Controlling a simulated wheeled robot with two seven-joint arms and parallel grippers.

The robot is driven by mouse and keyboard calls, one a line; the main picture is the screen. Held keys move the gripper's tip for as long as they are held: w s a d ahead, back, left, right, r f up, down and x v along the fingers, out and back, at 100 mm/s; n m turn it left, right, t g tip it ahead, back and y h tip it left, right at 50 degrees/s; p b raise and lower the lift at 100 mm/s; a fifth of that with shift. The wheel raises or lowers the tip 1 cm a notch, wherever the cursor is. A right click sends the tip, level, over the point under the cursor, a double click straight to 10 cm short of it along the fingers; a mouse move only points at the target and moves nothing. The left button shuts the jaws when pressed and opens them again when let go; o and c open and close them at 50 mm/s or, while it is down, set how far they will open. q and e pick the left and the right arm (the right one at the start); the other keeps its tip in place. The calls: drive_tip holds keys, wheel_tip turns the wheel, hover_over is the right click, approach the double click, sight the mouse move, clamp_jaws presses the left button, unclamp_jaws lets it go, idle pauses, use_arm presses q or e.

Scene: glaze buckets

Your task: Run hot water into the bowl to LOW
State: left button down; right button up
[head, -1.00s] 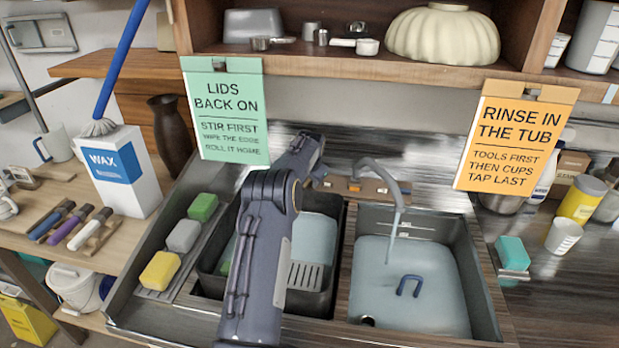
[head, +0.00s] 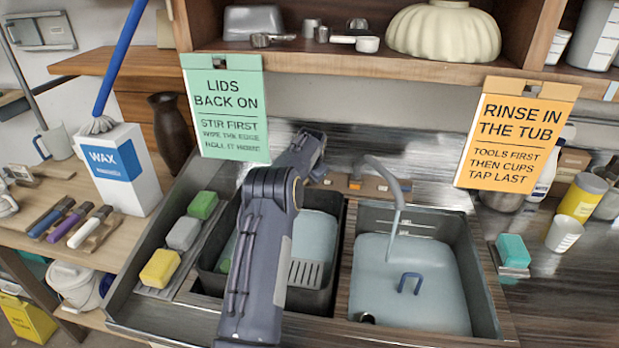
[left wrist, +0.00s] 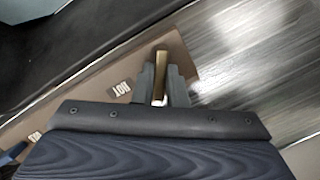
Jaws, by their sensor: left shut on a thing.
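My left gripper (left wrist: 161,85) is shut on a brass-coloured tap lever (left wrist: 161,62) beside the HOT label (left wrist: 120,88) in the left wrist view. In the head view, the left gripper (head: 318,172) reaches the brown tap board, its fingertips mostly hidden. The grey spout (head: 401,190) arches over the right sink bowl (head: 467,275). A thin pale stream (head: 391,245) runs down from it. Pale blue-grey water (head: 400,260) appears to cover the bowl's bottom. I cannot read any level mark. My right gripper is not in view.
A dark left basin (head: 335,245) with a slotted grey piece lies partly behind my arm. Sponges (head: 183,233) line the left edge. A green sign (head: 225,110) and an orange sign (head: 515,135) hang from the shelf.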

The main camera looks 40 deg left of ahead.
use_arm(q)
drive_tip(key=m+y+b, duration=0.1)
drive_tip(key=m, duration=0.4)
drive_tip(key=shift+m, duration=0.4)
drive_tip(key=m+t+b, duration=0.1)
drive_tip(key=m, duration=0.3)
drive_tip(key=shift+d+m+y, duration=0.1)
drive_tip(key=shift+m+y, duration=0.3)
drive_tip(key=shift+m, duration=0.3)
drive_tip(key=c, duration=1.5)
unclamp_jaws()
drive_tip(key=shift+o, duration=0.2)
drive_tip(key=b+v, duration=0.2)
drive_tip(key=v, duration=0.5)
drive_tip(key=shift+s+d+r, duration=0.2)
drive_tip(key=shift+r, duration=0.05)
